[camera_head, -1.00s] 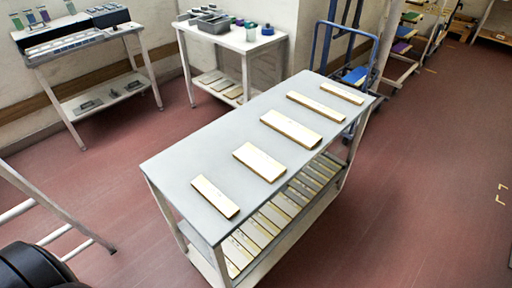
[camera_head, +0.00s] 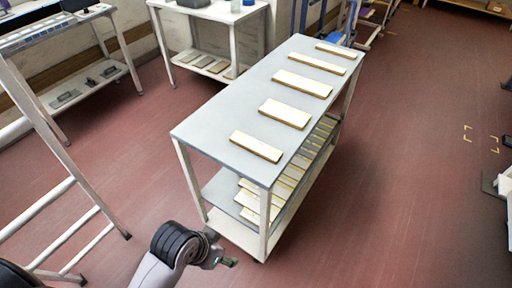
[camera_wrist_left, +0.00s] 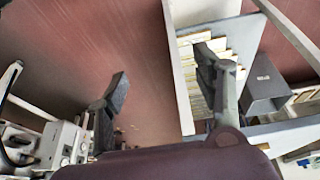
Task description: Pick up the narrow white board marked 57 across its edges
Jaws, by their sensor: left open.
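Several white boards with tan edges lie apart in a row on the grey top of a cart (camera_head: 225,120). The nearest board (camera_head: 256,146) is narrow; the second (camera_head: 285,113) and third (camera_head: 303,83) look wider. The two farthest, a fourth (camera_head: 319,62) and a fifth (camera_head: 339,50), are also narrow. No marking is readable, so I cannot tell which is 57. My left gripper (camera_head: 224,262) is low, in front of the cart's near end and below its top. In the left wrist view its fingers (camera_wrist_left: 166,85) are apart and empty. My right gripper is not in view.
More boards (camera_head: 262,192) lie on the cart's lower shelf, and show in the wrist view (camera_wrist_left: 187,80). A white ladder-like frame (camera_head: 75,190) stands at left. A white table (camera_head: 215,12) stands behind the cart. Red floor is free right of the cart.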

